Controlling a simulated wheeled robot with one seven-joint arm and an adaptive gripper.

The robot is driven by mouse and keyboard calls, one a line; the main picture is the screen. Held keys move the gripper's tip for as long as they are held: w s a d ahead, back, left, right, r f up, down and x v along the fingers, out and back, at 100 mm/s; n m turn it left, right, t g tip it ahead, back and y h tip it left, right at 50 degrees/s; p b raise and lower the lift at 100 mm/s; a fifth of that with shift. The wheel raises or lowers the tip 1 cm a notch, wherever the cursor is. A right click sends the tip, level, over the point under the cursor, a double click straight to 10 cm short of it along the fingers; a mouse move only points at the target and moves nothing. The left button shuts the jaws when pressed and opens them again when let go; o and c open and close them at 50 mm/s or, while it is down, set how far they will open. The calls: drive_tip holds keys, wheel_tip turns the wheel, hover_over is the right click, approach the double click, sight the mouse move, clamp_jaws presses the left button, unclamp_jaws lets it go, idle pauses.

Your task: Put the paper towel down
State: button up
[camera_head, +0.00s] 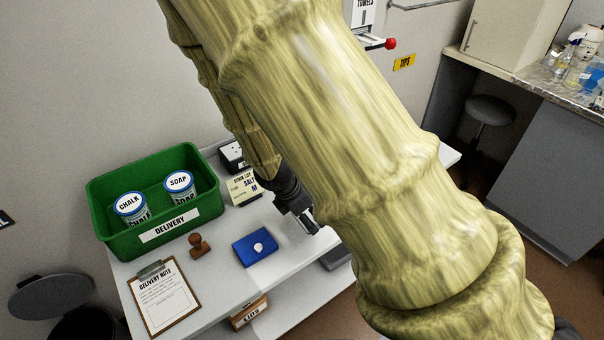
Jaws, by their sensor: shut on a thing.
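My gripper (308,221) is dark and points down over the white bench (284,285), right of the blue box. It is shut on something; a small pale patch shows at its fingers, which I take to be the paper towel. The towel's shape and extent are not clear, and I cannot tell whether it touches the bench. The towel dispenser (362,14) is on the wall at the top, partly hidden by my arm.
A green delivery crate (112,225) holds chalk and soap tubs. A wooden stamp (199,245), a clipboard (164,299), a flat blue box (256,247) with a white spot and a stock list card (243,190) are on the bench. My arm hides much of its right side.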

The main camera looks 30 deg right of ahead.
drive_tip(key=shift+r, duration=0.1)
drive_tip(key=shift+w, duration=0.25)
drive_tip(key=w+d+p, duration=0.1)
drive_tip(key=w+p, duration=0.1)
drive_tip(key=w, duration=0.2)
drive_tip(key=w+d+f+p, duration=0.1)
drive_tip(key=w+d, duration=0.1)
drive_tip(key=w, duration=0.3)
drive_tip(key=w+d+p, duration=0.2)
drive_tip(key=w, duration=0.3)
drive_tip(key=shift+w+d+f+p, duration=0.1)
drive_tip(key=shift+d+f+p, duration=0.15)
drive_tip(key=shift+p, duration=0.1)
drive_tip(key=shift+w+f+n, duration=0.1)
drive_tip(key=shift+w+n, duration=0.05)
drive_tip(key=shift+n, duration=0.15)
drive_tip(key=shift+f+p, duration=0.8)
drive_tip(key=shift+f, duration=0.85)
drive_tip(key=shift+f, duration=0.15)
drive_tip(key=o, duration=1.2)
